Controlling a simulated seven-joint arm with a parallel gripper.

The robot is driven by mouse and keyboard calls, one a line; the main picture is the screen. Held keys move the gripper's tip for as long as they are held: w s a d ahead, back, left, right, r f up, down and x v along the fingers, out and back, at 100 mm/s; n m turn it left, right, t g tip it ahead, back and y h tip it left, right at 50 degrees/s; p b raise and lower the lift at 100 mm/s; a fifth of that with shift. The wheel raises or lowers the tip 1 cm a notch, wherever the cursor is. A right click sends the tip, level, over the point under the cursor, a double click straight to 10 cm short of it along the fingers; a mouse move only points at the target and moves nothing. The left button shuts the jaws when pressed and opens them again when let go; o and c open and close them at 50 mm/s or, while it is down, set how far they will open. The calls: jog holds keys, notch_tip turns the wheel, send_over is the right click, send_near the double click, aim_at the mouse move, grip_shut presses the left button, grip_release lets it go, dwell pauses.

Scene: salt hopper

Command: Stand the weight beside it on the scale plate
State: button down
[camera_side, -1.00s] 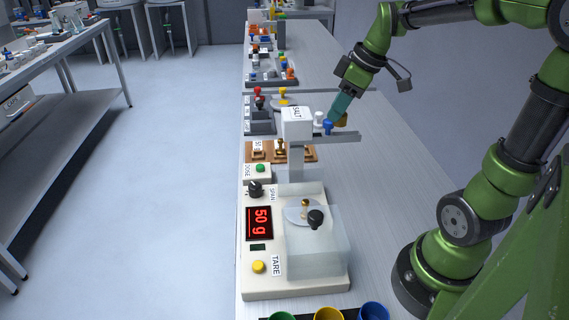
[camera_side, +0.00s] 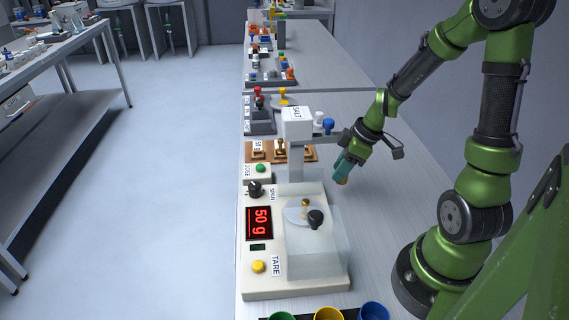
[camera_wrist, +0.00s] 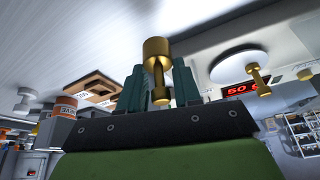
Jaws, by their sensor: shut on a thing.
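My gripper (camera_side: 343,170) is shut on a brass weight, held above the bench to the right of the hopper post. The weight (camera_wrist: 156,50) shows between the fingers in the wrist view; in the side view the gripper mostly hides it. The round scale plate (camera_side: 292,212) lies to the left of and nearer than my gripper, with a small brass weight (camera_side: 305,203) standing on it. Plate (camera_wrist: 238,66) and small weight (camera_wrist: 259,76) also show in the wrist view. The scale display (camera_side: 259,223) reads 50 g.
A clear box (camera_side: 325,262) with a black knob (camera_side: 316,219) is at the scale's right side. The white SALT hopper (camera_side: 297,124) overhangs behind the plate. A wooden weight block (camera_side: 309,153) stands behind the scale. Coloured cups (camera_side: 374,312) line the front.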

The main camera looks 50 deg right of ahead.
jog(key=shift+f, duration=2.25)
jog(key=shift+f, duration=0.1)
jog(key=c, duration=0.8)
grip_release()
jog(key=v, duration=1.2)
jog(key=a+r+m+t, duration=0.1)
jog(key=a+r+m, duration=0.2)
jog(key=a, duration=0.2)
jog(key=s+a+r+m+t, duration=0.1)
jog(key=a+r+m, duration=0.2)
jog(key=a+r, duration=0.1)
jog(key=a+r+m+t, duration=0.1)
jog(key=a+r+m, duration=0.1)
jog(key=a+r, duration=0.2)
jog(key=shift+s+a+r+m, duration=0.1)
jog(key=shift+s+a+m, duration=0.1)
jog(key=shift+a, duration=0.6)
jog(key=shift+s+a+r+m, duration=0.1)
jog(key=shift+s+a+m, duration=0.1)
jog(key=shift+a, duration=0.55)
jog(key=shift+o, duration=0.5)
jog(key=shift+s+a+r+m, duration=0.2)
jog(key=shift+s+a+m, duration=0.05)
jog(key=shift+a+m, duration=0.05)
